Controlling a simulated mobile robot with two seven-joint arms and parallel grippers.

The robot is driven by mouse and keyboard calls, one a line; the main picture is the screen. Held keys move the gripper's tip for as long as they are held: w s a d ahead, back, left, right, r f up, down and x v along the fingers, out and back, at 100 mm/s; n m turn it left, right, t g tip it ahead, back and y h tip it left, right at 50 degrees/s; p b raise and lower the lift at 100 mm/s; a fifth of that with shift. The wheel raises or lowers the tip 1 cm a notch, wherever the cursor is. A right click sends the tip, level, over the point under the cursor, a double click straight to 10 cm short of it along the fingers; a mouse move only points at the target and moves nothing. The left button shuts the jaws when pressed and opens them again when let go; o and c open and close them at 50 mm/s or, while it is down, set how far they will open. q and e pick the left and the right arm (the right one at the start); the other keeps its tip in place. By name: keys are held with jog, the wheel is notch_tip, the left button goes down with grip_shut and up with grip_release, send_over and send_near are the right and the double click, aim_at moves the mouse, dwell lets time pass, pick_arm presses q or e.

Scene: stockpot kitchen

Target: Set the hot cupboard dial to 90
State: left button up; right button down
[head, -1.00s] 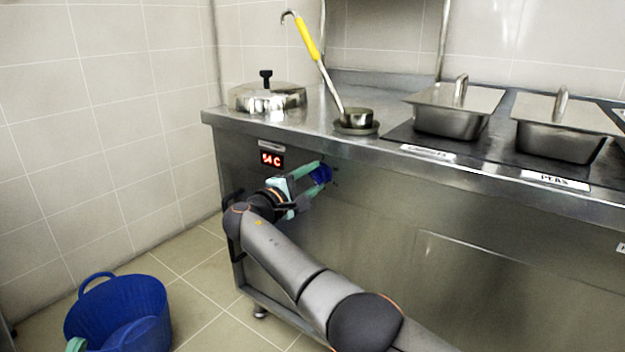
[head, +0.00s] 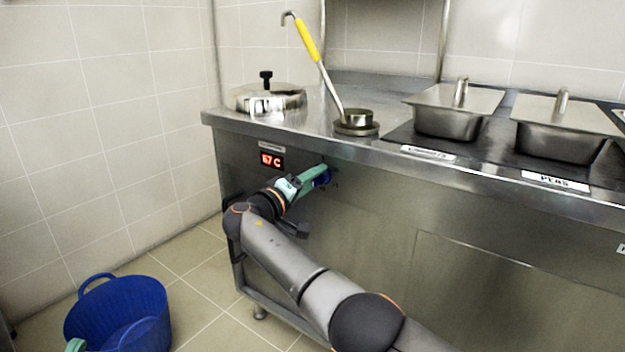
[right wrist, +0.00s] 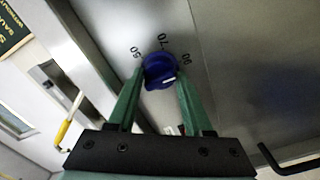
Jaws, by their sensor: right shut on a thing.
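The hot cupboard dial is a blue knob (head: 322,177) on the steel front, below the counter edge. It also shows in the right wrist view (right wrist: 158,70), with the marks 50, 70 and 90 around it and a white line on its face. My right gripper (head: 314,177) is shut on the dial, its green fingers on either side of it. A red display (head: 271,160) up and left of the dial appears to read 67 C. A green fingertip of my left gripper (head: 76,345) shows at the bottom left; the rest is out of frame.
A blue bucket (head: 120,290) stands on the floor at the left. On the counter (head: 300,130) are a round metal lid (head: 267,98), a yellow-handled ladle (head: 308,43) and lidded pans (head: 455,108). Tiled floor lies open between bucket and cupboard.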

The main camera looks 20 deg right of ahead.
jog(key=shift+r, duration=0.1)
dwell(0.3)
jog(key=shift+c, duration=1.6)
grip_release()
jog(key=p+v, duration=0.4)
jog(key=v, duration=0.8)
jog(key=shift+s+a, duration=0.15)
jog(key=shift+s, duration=0.05)
